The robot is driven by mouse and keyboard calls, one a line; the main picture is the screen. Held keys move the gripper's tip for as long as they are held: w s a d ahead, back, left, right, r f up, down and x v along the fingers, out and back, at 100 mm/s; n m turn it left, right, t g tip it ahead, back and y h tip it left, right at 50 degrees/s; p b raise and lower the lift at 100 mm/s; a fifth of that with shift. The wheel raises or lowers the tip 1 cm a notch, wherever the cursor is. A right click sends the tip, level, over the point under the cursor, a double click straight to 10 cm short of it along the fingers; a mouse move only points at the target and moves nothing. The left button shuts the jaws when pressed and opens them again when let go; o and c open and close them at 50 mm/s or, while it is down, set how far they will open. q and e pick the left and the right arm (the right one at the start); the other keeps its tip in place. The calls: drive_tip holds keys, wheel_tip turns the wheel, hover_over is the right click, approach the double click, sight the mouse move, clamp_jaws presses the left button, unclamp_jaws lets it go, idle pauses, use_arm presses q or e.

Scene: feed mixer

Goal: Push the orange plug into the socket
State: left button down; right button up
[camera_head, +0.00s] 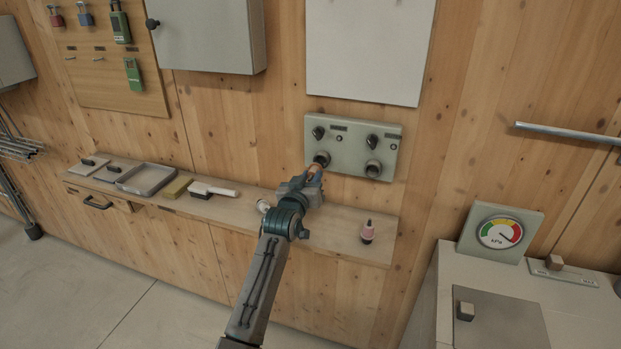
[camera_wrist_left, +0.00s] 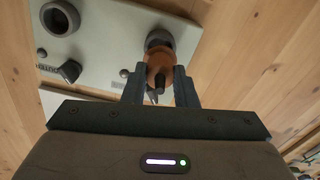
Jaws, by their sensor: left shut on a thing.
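The orange plug (camera_wrist_left: 160,72) is between the fingers of my left gripper (camera_wrist_left: 160,88), which is shut on it. In the head view the plug (camera_head: 314,170) points at the left socket (camera_head: 322,158) on the grey wall panel (camera_head: 352,130). In the left wrist view that socket (camera_wrist_left: 159,38) lies right in front of the plug. The plug's front end overlaps the socket's ring, and I cannot tell how deep it sits. The second socket (camera_head: 373,168) on the right is empty; it also shows in the wrist view (camera_wrist_left: 60,18). My right gripper is not in view.
A shelf (camera_head: 340,233) runs below the panel. It holds a pink-topped bottle (camera_head: 367,231), a brush (camera_head: 213,190), a sponge (camera_head: 177,187) and a grey tray (camera_head: 146,192). A cabinet with a gauge (camera_head: 499,233) stands at the right. Two black knobs sit on the panel above the sockets.

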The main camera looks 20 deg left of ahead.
use_arm(q)
drive_tip(key=shift+w+b, duration=0.3)
drive_tip(key=shift+w, duration=0.8)
idle(0.6)
drive_tip(key=shift+p, duration=0.55)
idle(1.3)
drive_tip(key=shift+w+r+b, duration=0.1)
drive_tip(key=shift+w+b, duration=0.25)
drive_tip(key=shift+w, duration=0.35)
idle(0.4)
drive_tip(key=c, duration=1.1)
unclamp_jaws()
drive_tip(key=shift+s+f, duration=0.2)
drive_tip(key=shift+s, duration=0.25)
drive_tip(key=s+b, duration=0.3)
drive_tip(key=s, duration=0.6)
drive_tip(key=shift+s+a+r, duration=0.1)
drive_tip(key=shift+s+r, duration=0.05)
drive_tip(key=shift+s, duration=0.25)
